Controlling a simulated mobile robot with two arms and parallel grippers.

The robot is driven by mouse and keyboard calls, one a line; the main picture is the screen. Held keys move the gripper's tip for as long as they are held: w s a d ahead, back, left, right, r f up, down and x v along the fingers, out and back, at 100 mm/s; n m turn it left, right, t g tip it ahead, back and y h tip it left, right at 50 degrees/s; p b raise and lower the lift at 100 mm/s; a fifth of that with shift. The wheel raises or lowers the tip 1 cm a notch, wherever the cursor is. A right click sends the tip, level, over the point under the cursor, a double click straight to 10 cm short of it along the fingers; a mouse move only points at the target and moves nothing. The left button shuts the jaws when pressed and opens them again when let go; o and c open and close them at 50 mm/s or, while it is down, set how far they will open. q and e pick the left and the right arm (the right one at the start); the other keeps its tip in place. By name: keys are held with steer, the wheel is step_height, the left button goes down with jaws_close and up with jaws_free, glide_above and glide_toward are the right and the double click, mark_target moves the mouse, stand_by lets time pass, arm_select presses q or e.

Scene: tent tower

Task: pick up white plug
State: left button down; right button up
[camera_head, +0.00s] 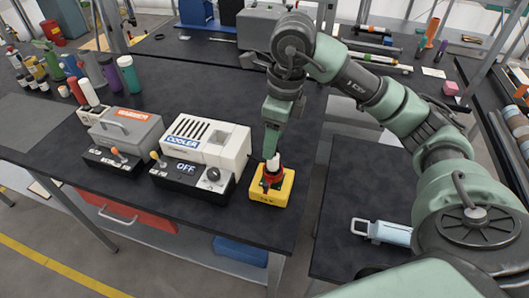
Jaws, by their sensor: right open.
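My right gripper (272,156) points straight down above a yellow box (268,194) near the front right corner of the dark table. It is open. A small white piece, which looks like the white plug (275,160), shows at the fingertips, above a red and dark part on top of the box. The fingers partly hide it, and I cannot tell whether they touch it. My left gripper is not in view.
A white cooler unit (207,143) with a black OFF panel stands just left of the yellow box. A grey case (124,131) and several bottles stand farther left. A light blue handled object (385,232) lies on the right table.

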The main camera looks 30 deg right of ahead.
mark_target(276, 153)
steer(key=shift+s+f, duration=0.5)
steer(key=shift+f, duration=0.35)
step_height(276, 153, down, 2)
steer(key=shift+f+p, duration=0.15)
steer(key=shift+p, duration=0.7)
steer(key=shift+w+a+f, duration=0.1)
steer(key=shift+w+f, duration=0.05)
steer(key=shift+f, duration=0.45)
steer(key=shift+w+f, duration=0.1)
steer(key=shift+f, duration=0.65)
jaws_close()
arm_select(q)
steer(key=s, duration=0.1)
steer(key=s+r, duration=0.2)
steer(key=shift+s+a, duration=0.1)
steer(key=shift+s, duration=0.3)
